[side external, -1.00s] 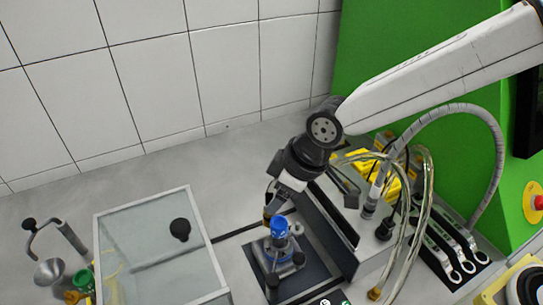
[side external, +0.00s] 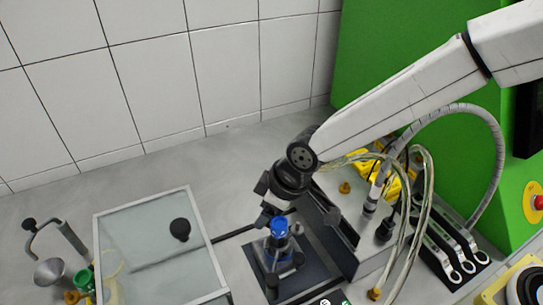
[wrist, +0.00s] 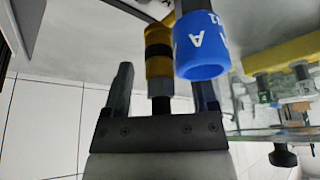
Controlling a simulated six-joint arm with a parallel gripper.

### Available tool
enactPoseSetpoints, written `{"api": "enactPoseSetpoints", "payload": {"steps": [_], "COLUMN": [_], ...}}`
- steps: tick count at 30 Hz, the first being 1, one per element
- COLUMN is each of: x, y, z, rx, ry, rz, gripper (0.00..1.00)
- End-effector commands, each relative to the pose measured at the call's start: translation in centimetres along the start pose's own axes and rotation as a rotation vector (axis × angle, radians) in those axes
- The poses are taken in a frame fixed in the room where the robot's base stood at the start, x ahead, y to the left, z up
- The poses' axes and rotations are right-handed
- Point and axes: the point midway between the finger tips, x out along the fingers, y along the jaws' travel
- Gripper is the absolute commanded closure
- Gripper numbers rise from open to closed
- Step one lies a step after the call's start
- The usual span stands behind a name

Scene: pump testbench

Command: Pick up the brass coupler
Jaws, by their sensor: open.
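In the wrist view a brass-yellow coupler (wrist: 159,50) with a black band and a grey stem stands between the two dark fingers of my gripper (wrist: 163,75). The gripper is open, with a gap visible on the left of the coupler. A blue collar marked A (wrist: 200,45) is close beside it, overlapping the right finger in the picture. In the side view my gripper (side external: 270,213) is low beside the blue-topped fitting (side external: 279,225). The coupler at the gripper is hard to make out there.
The fitting stands on a dark base plate (side external: 318,275). A glass-lidded box (side external: 155,243) with a black knob is to the left. Clear hoses (side external: 424,200) and several wrenches (side external: 452,255) are to the right. Another brass piece (side external: 345,187) is behind the arm.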

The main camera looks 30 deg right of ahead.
Motion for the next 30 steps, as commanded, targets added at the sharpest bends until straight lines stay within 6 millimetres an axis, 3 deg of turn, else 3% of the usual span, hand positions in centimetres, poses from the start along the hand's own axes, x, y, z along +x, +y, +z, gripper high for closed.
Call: {"api": "enactPoseSetpoints", "payload": {"steps": [20,27,30], "x": [0.81,0.80,0.80], "y": [-0.02,-0.02,-0.02], "z": [-0.02,-0.02,-0.01], "rx": [0.000,0.000,0.000], "ry": [0.001,0.001,0.001], "rz": [0.000,0.000,0.000], "gripper": [0.25,0.98,1.00]}}
